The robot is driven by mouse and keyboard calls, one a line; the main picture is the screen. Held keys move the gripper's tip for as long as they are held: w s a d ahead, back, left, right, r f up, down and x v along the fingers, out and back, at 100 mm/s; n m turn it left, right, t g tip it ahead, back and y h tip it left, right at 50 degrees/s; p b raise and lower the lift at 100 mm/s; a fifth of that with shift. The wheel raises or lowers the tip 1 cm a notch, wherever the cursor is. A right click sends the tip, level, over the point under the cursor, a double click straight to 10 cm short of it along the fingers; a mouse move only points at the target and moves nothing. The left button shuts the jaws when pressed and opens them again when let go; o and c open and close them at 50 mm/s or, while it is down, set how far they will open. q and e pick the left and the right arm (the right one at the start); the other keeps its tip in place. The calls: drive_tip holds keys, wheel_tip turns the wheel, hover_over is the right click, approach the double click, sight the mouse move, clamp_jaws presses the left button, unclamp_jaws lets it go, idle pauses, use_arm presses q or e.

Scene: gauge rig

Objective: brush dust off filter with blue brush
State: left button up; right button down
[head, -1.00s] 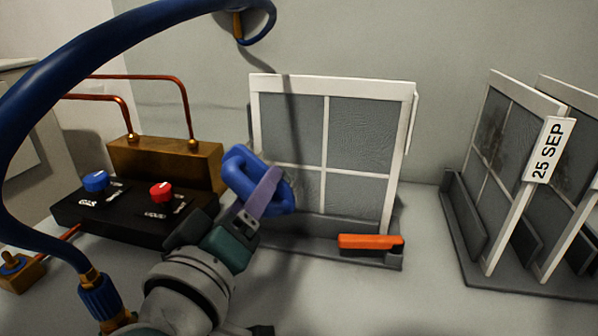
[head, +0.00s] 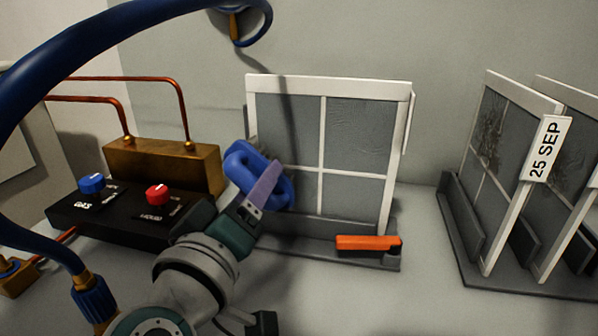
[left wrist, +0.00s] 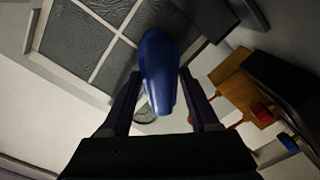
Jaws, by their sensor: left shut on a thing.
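My left gripper (head: 264,187) is shut on the blue brush (head: 240,163), a blue rounded loop-like shape in the head view. In the left wrist view the blue brush (left wrist: 160,70) sits between the two dark fingers. The filter (head: 355,125) stands upright in the head view, with a white frame and grey mesh panes. It also shows in the left wrist view (left wrist: 82,38). The brush overlaps the filter's lower left side in the head view. I cannot tell whether it touches. I see no clear dust on this filter. My right gripper is not in view.
The filter stands in a grey holder (head: 300,247) with an orange lever (head: 367,242). To the right, a rack (head: 520,287) holds filters with dark smudges and a "25 SEP" label (head: 545,149). A black knob box (head: 120,210) and brass block (head: 165,167) stand left. A blue hose (head: 70,60) arches overhead.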

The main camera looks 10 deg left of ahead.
use_arm(q)
drive_tip(key=shift+w, duration=0.15)
drive_tip(key=shift+d, duration=0.1)
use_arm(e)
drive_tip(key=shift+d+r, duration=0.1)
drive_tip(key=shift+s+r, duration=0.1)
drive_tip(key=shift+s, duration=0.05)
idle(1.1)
use_arm(q)
drive_tip(key=shift+s+a+r+p, duration=0.25)
drive_tip(key=shift+s+p, duration=0.2)
drive_tip(key=shift+p, duration=0.15)
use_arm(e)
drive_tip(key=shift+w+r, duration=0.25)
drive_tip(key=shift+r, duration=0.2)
use_arm(q)
drive_tip(key=shift+s+f+p, duration=0.2)
drive_tip(key=shift+s+p, duration=0.55)
drive_tip(key=shift+s, duration=1.65)
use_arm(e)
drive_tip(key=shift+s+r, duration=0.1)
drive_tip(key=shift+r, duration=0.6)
